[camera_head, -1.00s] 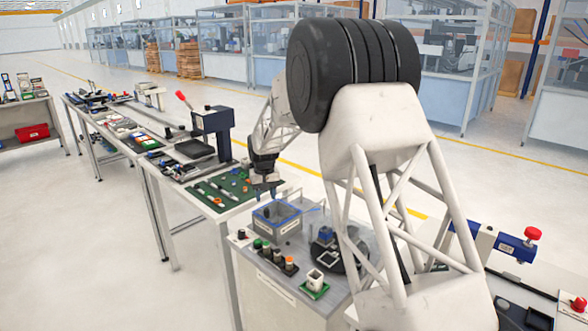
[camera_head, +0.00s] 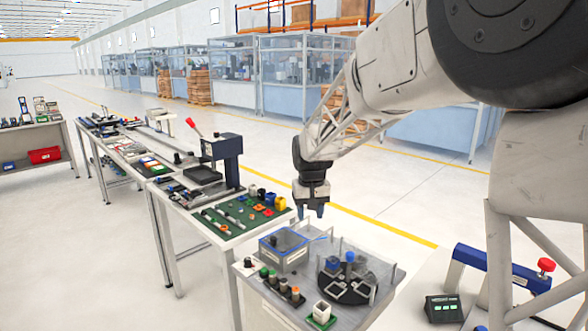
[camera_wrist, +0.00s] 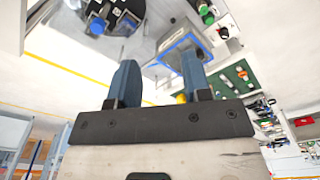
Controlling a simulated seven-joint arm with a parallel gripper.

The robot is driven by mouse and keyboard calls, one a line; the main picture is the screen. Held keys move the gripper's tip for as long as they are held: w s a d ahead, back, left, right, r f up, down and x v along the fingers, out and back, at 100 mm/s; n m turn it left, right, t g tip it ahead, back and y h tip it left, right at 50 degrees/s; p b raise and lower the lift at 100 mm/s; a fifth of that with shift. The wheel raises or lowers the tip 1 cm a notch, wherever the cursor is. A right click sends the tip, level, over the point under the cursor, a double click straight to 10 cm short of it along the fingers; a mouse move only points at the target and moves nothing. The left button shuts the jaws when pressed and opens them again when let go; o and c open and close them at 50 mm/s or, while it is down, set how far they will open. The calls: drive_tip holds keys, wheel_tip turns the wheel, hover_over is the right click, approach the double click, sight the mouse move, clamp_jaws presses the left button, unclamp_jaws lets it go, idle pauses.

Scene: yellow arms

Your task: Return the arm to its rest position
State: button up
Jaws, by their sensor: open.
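My gripper (camera_head: 313,208) hangs in the air above the back edge of the grey workstation (camera_head: 391,287), with its fingers pointing down. In the wrist view my gripper (camera_wrist: 160,80) has two blue fingers spread apart with nothing between them. My white lattice arm reaches in from the right of the head view. The gripper touches nothing.
Below stand a blue-rimmed grey bin (camera_head: 284,249), a black round fixture (camera_head: 346,279) and a white cup on a green base (camera_head: 321,314). A green mat (camera_head: 235,215) with small parts lies left. A red-knobbed blue press (camera_head: 502,268) stands right. Open floor lies behind.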

drive_tip(key=s+d+r, duration=0.2)
drive_tip(key=s+d, duration=0.1)
drive_tip(key=s, duration=0.3)
drive_tip(key=s+d+r, duration=0.2)
drive_tip(key=s+d, duration=0.1)
drive_tip(key=s, duration=0.3)
drive_tip(key=s+d+f+m+t, duration=0.1)
drive_tip(key=s+d, duration=0.3)
drive_tip(key=s, duration=1.1)
drive_tip(key=s+d+f+m, duration=0.1)
drive_tip(key=s+d, duration=0.3)
drive_tip(key=s, duration=1.2)
drive_tip(key=shift+s+f+t, duration=0.15)
drive_tip(key=shift+f+t, duration=0.25)
drive_tip(key=shift+f, duration=0.3)
